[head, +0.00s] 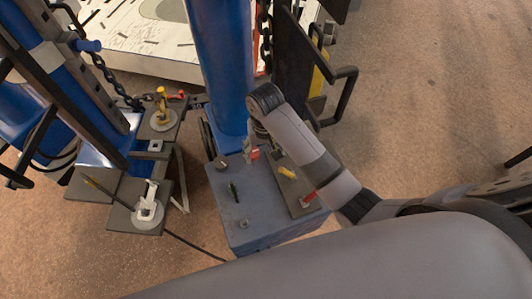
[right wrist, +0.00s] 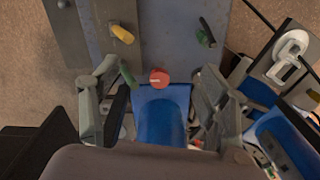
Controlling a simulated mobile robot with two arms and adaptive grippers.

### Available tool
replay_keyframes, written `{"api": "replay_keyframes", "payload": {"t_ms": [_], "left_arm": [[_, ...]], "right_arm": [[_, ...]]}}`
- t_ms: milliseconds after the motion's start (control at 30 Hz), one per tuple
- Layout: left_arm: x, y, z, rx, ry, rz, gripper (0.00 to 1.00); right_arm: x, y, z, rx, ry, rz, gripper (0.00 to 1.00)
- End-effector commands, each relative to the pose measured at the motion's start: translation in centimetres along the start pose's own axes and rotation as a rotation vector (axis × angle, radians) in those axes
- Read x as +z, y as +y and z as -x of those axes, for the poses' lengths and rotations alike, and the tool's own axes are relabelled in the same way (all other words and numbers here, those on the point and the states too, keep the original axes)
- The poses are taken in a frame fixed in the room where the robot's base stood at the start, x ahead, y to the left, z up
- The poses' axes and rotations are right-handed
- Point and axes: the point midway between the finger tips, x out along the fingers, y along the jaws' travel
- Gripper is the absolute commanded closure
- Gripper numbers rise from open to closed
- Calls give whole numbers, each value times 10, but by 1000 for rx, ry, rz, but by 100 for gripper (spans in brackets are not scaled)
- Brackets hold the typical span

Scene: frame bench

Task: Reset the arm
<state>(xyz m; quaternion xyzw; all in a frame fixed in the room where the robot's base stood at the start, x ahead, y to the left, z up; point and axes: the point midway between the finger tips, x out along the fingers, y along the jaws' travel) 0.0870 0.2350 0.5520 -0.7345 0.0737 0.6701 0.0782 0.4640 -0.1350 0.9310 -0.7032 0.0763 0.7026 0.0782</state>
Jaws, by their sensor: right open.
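My right arm reaches in from the right in the head view. Its right gripper (head: 252,152) is over the far edge of a blue-grey box top (head: 225,205). In the right wrist view the right gripper (right wrist: 162,82) has its two fingers spread wide apart. A small round red part (right wrist: 159,78) shows between them, near the edge of the box top; it also shows in the head view (head: 255,155). I cannot tell how far below the fingers it lies. Nothing is held. My left gripper is out of view.
A blue column (head: 220,65) rises behind. A lever stand (head: 148,210) is left. Floor at right is open.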

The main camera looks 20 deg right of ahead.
Motion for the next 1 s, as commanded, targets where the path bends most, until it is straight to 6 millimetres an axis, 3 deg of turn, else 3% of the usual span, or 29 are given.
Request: {"api": "replay_keyframes", "payload": {"t_ms": [467, 567, 700, 800, 1000], "left_arm": [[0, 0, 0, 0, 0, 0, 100], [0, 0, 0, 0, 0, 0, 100], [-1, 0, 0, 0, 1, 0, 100], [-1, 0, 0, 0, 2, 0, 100], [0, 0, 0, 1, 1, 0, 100]], "right_arm": [[7, 2, -3, -7, 2, 11, 31], [24, 7, -9, -31, 18, 46, 31], [65, 25, -14, -74, 75, 129, 31], [94, 42, -9, -88, 128, 189, 31], [129, 70, 7, -80, 207, 270, 31]]}}
